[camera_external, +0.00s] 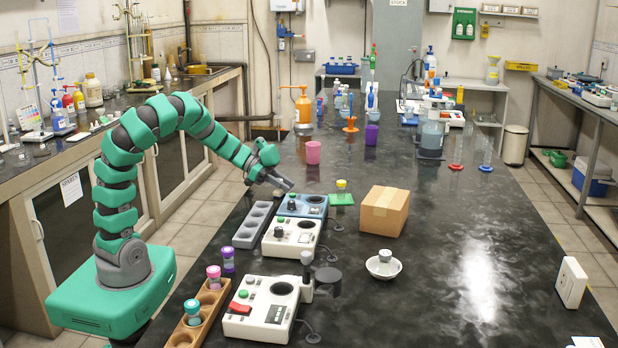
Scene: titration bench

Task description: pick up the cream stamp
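I cannot make out a clearly cream stamp. Small capped pieces that could be stamps or jars stand about: a yellow-topped one (341,184) on a green mat (345,199), a purple one (228,257), a pink one (214,273) and a teal one (192,308). A grey piece (384,255) sits in a white bowl (376,271). My gripper (287,185) is over the bench at the blue device, left of the yellow-topped piece and apart from it. Its fingers point down to the right and look close together. Whether anything is between them is too small to tell.
A blue device (300,207), a white device (291,239) and a larger white device (268,310) line the bench's left side, beside a grey rack (254,225) and a wooden rack (204,317). A cardboard box (384,211) stands right of the mat. The right foreground is mostly clear.

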